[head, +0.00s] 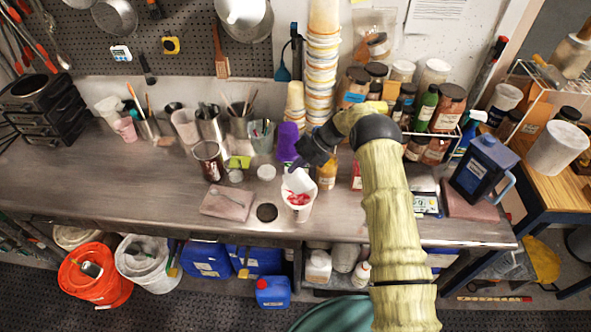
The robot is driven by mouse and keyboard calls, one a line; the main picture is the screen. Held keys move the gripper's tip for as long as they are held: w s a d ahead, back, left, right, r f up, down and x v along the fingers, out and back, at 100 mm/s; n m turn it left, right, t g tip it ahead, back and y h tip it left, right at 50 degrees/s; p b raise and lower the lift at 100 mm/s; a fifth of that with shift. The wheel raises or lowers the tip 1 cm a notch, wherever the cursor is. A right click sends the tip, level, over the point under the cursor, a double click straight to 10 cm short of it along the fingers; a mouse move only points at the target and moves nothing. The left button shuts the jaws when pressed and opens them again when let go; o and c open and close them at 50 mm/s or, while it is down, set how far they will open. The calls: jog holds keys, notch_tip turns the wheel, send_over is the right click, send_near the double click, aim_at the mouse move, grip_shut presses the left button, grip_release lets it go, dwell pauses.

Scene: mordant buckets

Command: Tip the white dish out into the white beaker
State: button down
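The white dish (297,181) is steeply tilted above the workbench, near the middle of the head view. My gripper (299,165), dark and reaching in from the upper right, is at the dish's upper edge and appears shut on it. The fingertips are small and partly hidden. The white beaker (299,214) stands upright on the bench just below the dish. Red material (298,199) shows at the beaker's mouth, below the dish's lower edge. I cannot tell whether dish and beaker touch, or whether anything stays in the dish.
A dark round hole or disc (267,212) lies left of the beaker, beside a pinkish tray (228,204). Behind are a purple object (287,141), a small white jar (266,172) and an orange bottle (327,173). The bench's front edge is close below the beaker.

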jog(key=shift+w+d+f+g+b, duration=0.15)
jog(key=shift+w+g+b, duration=0.25)
jog(key=shift+b, duration=0.4)
jog(key=shift+w+f+b, duration=0.1)
jog(key=shift+b, duration=0.5)
jog(key=shift+w+d+m+g+y+b, duration=0.15)
jog(key=shift+w+m+g+y+b, duration=0.35)
jog(key=shift+b, duration=1.15)
jog(key=shift+s, duration=0.1)
jog(key=s+p, duration=0.1)
jog(key=p, duration=0.1)
jog(key=n+t+p, duration=0.1)
jog(key=p, duration=0.2)
jog(key=shift+s+a+r+t+h, duration=0.2)
jog(key=shift+s+a+t+h, duration=0.1)
jog(key=shift+s+h, duration=0.1)
jog(key=shift+w, duration=0.1)
